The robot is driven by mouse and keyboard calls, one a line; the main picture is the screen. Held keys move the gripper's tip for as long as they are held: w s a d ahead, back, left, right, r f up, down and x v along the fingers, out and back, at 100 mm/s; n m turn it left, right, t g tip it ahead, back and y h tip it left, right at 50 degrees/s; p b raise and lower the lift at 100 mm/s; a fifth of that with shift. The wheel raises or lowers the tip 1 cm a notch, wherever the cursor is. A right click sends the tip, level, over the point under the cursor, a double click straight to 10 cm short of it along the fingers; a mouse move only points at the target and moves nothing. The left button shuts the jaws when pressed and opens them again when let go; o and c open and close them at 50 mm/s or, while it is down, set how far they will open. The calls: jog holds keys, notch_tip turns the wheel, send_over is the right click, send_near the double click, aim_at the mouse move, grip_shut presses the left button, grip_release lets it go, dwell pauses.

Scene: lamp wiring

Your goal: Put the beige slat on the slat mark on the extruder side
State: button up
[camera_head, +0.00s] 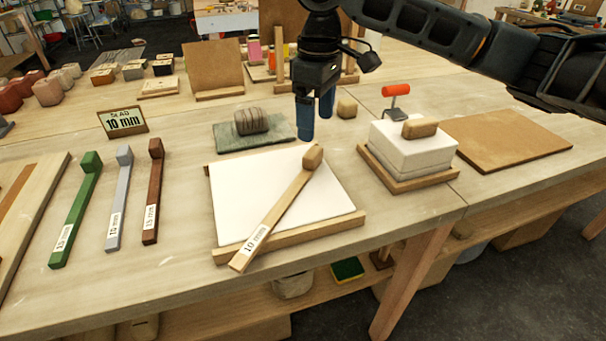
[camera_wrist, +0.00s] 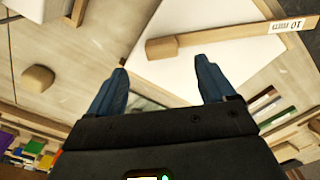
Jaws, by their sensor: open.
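The beige slat (camera_head: 278,218) lies diagonally across a white slab (camera_head: 235,190) in a wooden frame. Its "10 mm" label is at the near end, which overhangs the front rail, and its block end (camera_head: 312,157) is at the far right. The slat also shows in the wrist view (camera_wrist: 225,35), with its block just beyond my fingertips. My gripper (camera_head: 316,128) is open and empty, above and behind the slab and apart from the slat. Both fingers show in the wrist view (camera_wrist: 162,68). I cannot make out a slat mark or an extruder.
A white block with a beige handle (camera_head: 412,150) stands right of the slab. A brown board (camera_head: 505,140) lies at far right.

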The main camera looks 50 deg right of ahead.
aim_at(313, 152)
notch_tip(313, 152, down, 2)
jog(key=shift+d+f, duration=0.15)
jog(key=shift+f, duration=0.05)
jog(key=shift+w+a+f, duration=0.1)
jog(key=shift+a+f, duration=0.05)
jog(key=shift+f, duration=1.2)
jog(key=shift+w+a+f, duration=0.1)
jog(key=shift+f, duration=1.2)
jog(key=c, duration=1.3)
jog(key=shift+r, duration=0.15)
